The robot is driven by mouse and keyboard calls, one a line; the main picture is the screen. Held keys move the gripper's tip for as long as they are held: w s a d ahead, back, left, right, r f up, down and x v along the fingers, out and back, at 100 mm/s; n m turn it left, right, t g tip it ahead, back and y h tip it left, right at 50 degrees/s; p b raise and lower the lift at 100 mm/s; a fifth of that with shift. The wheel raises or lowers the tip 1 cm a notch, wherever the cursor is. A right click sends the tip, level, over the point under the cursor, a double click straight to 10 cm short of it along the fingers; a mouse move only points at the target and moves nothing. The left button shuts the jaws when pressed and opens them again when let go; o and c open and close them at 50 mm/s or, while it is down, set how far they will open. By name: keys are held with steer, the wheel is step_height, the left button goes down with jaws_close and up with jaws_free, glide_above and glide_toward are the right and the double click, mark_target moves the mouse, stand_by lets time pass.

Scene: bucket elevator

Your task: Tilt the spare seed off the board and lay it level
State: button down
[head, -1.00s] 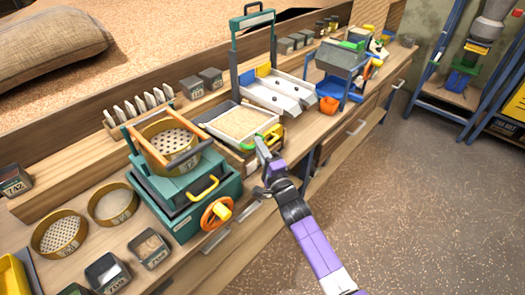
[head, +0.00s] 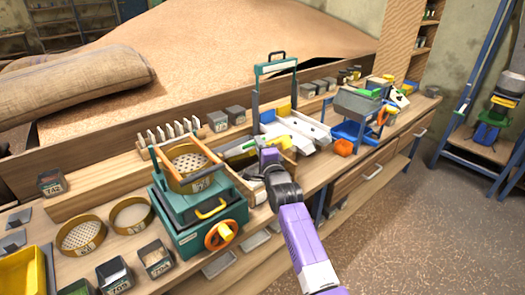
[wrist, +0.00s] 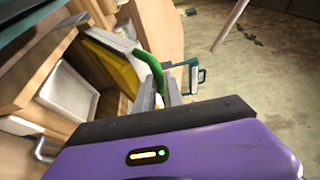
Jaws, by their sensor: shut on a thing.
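The board (head: 236,155) lies in the middle of the bench, between the teal sieve machine and the white sloped tray. It is largely hidden behind my gripper and its seed layer cannot be made out, so I cannot tell whether it is level. My gripper (head: 262,151) is at its right side. In the wrist view, the jaws (wrist: 168,88) are shut around the end of a curved green handle (wrist: 150,68). A pale edge (wrist: 105,38) and a yellow panel (wrist: 112,68) show beside the handle. Any spare seed is hidden or too small to see.
The teal machine (head: 215,225) with a sieve and orange wheel stands close on the left. The white sloped tray (head: 295,135) with its teal frame stands just behind my gripper. The floor in front is clear.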

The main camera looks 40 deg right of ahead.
steer(key=shift+w+a+r, duration=0.1)
steer(key=shift+w+r, duration=0.1)
steer(key=shift+r, duration=0.3)
steer(key=shift+w+r, duration=0.15)
steer(key=shift+r, duration=0.35)
steer(key=c, duration=1.5)
jaws_free()
steer(key=shift+o, duration=0.2)
steer(key=shift+f, duration=0.15)
steer(key=shift+f, duration=0.3)
steer(key=shift+s, duration=0.1)
steer(key=b+v, duration=0.1)
steer(key=v, duration=0.6)
steer(key=shift+s, duration=0.35)
steer(key=shift+a+f, duration=0.1)
